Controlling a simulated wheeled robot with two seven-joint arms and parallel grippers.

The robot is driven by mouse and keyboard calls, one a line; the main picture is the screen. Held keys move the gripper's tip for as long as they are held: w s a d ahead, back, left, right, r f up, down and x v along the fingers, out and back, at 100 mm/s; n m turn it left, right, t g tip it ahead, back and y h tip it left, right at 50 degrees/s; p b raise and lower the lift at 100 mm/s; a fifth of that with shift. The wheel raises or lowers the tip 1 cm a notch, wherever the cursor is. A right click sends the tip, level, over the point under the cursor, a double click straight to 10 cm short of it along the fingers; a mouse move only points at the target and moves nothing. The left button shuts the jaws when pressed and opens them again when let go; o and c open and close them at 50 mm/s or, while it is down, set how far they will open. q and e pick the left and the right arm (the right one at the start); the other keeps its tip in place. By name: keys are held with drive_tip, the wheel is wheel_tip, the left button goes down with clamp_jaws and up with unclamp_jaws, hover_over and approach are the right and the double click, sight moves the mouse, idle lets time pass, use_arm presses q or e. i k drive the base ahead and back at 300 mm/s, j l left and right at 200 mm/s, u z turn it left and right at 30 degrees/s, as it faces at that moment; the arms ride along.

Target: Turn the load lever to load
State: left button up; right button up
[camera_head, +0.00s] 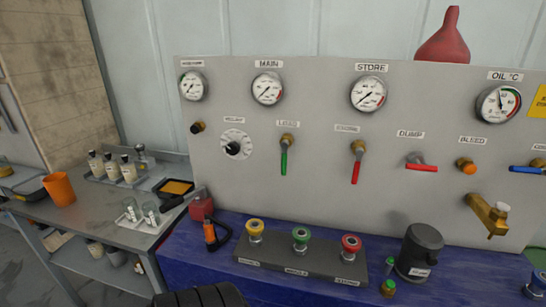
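The load lever (284,160) is on the grey panel, under a small label that appears to read LOAD. It has a brass fitting at the top and a green handle hanging straight down. Nothing touches it.
On the panel (330,212), a red-handled lever (356,165) hangs down to the right, and a dial knob (235,144) is to the left. Below, a blue table (190,250) bears a block with yellow, green and red-topped fittings (301,238) and a dark canister (419,251).

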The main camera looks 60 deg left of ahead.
sight(284, 144)
drive_tip(key=u, duration=1.9)
